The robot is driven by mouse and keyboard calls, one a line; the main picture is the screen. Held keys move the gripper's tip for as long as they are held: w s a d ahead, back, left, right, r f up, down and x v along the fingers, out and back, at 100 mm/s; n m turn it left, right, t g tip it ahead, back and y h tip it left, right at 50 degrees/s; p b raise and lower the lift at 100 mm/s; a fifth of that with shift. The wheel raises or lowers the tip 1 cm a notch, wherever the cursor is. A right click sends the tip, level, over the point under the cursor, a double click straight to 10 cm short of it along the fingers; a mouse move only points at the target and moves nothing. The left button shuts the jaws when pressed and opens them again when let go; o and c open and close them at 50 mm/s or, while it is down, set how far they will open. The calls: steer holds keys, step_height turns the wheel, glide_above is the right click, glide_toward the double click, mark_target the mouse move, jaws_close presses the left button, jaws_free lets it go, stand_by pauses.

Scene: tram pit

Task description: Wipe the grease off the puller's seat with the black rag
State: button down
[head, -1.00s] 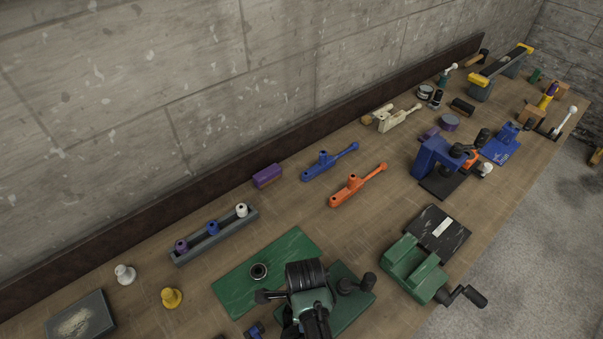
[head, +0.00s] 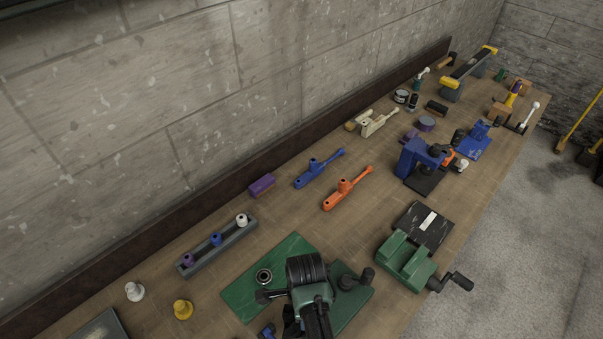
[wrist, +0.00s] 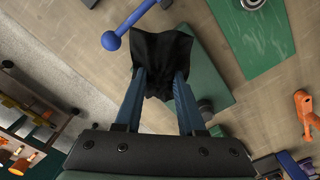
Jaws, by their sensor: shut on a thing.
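My gripper (wrist: 161,82) shows in the wrist view, its two blue fingers shut on the black rag (wrist: 162,52). The rag hangs bunched at the fingertips, over a dark green plate (wrist: 203,68). I cannot tell whether the rag touches that plate. In the head view my arm hides the rag and fingers; the plate (head: 352,296) shows partly behind the arm, with a black knob (head: 355,280) on it. A blue rod with a ball end (wrist: 111,40) lies beside the rag. I cannot make out which part is the puller's seat, and no grease shows clearly.
A lighter green board (head: 240,294) with a ring (head: 264,276) lies just left of my arm. A green vise (head: 407,262) stands to the right. A grey rack (head: 205,262), orange tool (head: 345,190) and blue tool (head: 318,170) lie behind. Bare bench separates them.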

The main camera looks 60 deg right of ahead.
steer(key=shift+r+p, duration=0.65)
steer(key=shift+r, duration=0.45)
steer(key=shift+d+f, duration=0.1)
